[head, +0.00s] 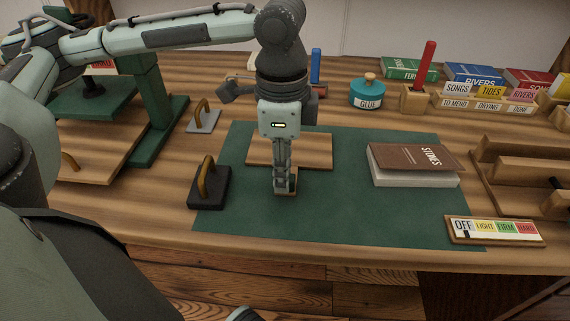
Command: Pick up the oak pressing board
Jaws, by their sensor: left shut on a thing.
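The oak pressing board (258,153) is a flat, light-brown panel over the green mat (350,213), left of the mat's middle. My left gripper (285,187) points straight down just in front of the panel. Its fingers are shut on a small wooden piece that appears to be the board's front tab. The fingers and wrist hide the middle of the board. I cannot tell whether the board touches the mat or is slightly above it. My right gripper is not in view.
A book (400,160) lies on the mat's right side. A dark weight with a handle (209,187) stands at its left edge. A green press (160,110) stands left; a glue pot (367,92) and labelled trays stand behind. A colored label strip (495,230) lies front right.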

